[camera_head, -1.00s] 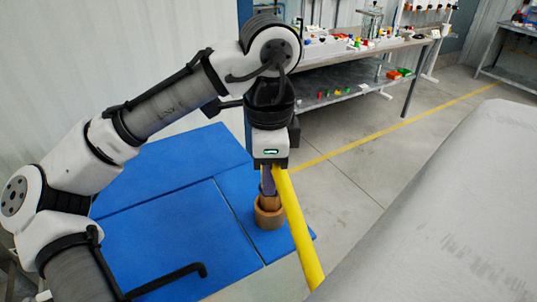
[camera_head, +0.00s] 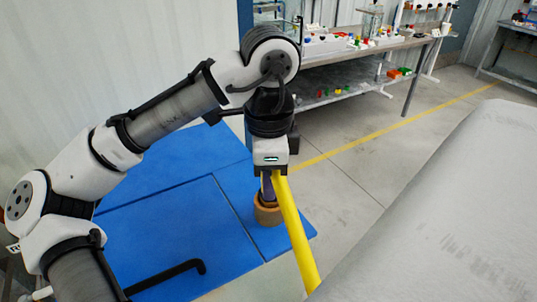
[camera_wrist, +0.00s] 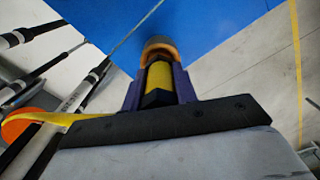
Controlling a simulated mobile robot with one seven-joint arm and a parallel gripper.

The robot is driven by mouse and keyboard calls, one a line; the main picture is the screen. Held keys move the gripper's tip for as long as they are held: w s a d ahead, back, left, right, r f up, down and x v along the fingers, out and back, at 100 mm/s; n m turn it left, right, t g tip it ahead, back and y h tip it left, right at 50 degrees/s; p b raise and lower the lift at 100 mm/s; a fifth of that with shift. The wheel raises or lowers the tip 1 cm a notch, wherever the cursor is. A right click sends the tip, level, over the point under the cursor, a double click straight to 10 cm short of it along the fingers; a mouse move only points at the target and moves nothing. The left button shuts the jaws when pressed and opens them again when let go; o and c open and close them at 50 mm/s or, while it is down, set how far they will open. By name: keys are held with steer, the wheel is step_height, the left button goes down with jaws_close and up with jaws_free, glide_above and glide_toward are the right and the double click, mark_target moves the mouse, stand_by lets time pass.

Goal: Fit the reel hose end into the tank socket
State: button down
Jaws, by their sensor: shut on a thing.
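The tank socket (camera_head: 267,216) is a tan-brown ring standing on a blue surface. In the wrist view the socket (camera_wrist: 157,45) is an orange-brown round shape just beyond the fingertips. My gripper (camera_head: 267,188) points down directly above it, its purple fingers shut on the reel hose end. The yellow hose end (camera_wrist: 160,76) shows between the two fingers in the wrist view, lined up with the socket. Its brown tip reaches the socket mouth and seems partly inside; the depth is hidden. The yellow hose (camera_head: 297,235) runs from the gripper down to the lower right.
Blue panels (camera_head: 165,235) lie around the socket, with a black bent bar (camera_head: 170,275) at the front. A large grey rounded body (camera_head: 450,220) fills the right. A workbench (camera_head: 350,55) with small coloured parts stands behind.

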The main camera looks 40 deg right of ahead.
steer(key=shift+f, duration=0.25)
steer(key=c, duration=1)
jaws_free()
step_height(320, 180, up, 14)
steer(key=shift+f+b, duration=0.1)
steer(key=shift+b, duration=0.2)
steer(key=shift+s, duration=0.1)
